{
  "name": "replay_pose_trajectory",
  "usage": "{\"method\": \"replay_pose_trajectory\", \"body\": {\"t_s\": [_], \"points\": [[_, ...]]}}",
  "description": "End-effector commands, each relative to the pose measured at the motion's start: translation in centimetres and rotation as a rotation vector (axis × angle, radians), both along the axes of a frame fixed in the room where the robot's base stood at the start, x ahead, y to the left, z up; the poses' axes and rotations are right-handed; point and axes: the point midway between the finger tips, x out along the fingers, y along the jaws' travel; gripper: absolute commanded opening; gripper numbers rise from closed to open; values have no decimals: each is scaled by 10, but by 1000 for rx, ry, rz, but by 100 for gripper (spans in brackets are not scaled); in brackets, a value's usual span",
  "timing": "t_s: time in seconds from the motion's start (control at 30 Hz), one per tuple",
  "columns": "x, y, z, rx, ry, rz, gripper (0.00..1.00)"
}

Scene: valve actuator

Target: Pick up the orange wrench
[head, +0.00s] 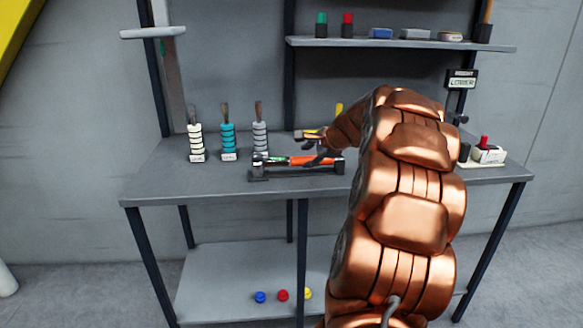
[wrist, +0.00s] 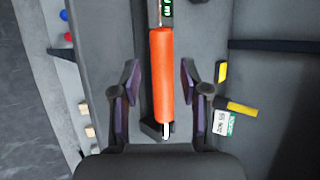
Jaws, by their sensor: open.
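The orange wrench lies in a dark holder on the workbench. My gripper (wrist: 160,75) is open, with one finger on each side of the handle and visible gaps between.
The workbench (head: 160,188) carries white, teal and grey ringed stacks (head: 228,140) at the back left. A red-knobbed device (head: 487,152) sits at the right. Above is a shelf (head: 400,43) with small items. The bench's front left is clear.

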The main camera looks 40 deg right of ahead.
Motion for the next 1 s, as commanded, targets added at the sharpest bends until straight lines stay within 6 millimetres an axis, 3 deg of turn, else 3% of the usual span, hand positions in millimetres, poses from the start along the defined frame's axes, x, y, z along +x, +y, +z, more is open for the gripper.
{"method": "replay_pose_trajectory", "body": {"t_s": [0.7,1.0], "points": [[53,-8,-44,0,3,6,45],[56,-8,-46,-2,1,5,43]]}}
